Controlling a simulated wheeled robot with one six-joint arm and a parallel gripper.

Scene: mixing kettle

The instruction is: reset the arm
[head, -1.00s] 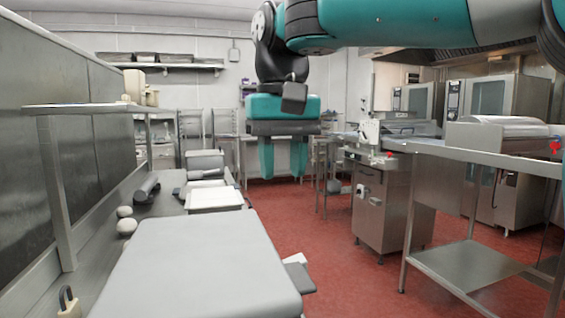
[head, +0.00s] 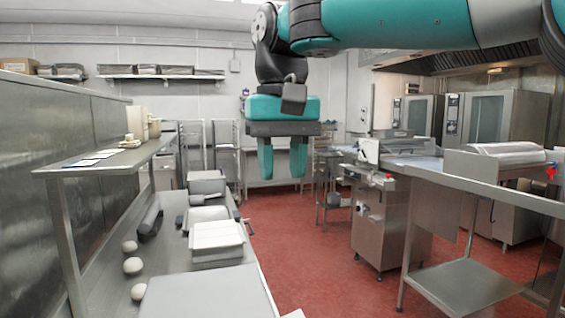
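My gripper (head: 283,165) hangs from my raised teal arm near the middle of the head view. Its two teal fingers point down with a clear gap between them. Nothing shows between the fingers. It is in the air in front of the red floor and the back wall, touching nothing that I can see.
A steel counter (head: 176,262) runs along the left with pale trays (head: 215,238), round pale balls (head: 132,265) and a dark roller-like object (head: 150,216). A shelf (head: 105,158) stands above it. A steel table (head: 470,190) is at right. The red floor (head: 300,235) between is clear.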

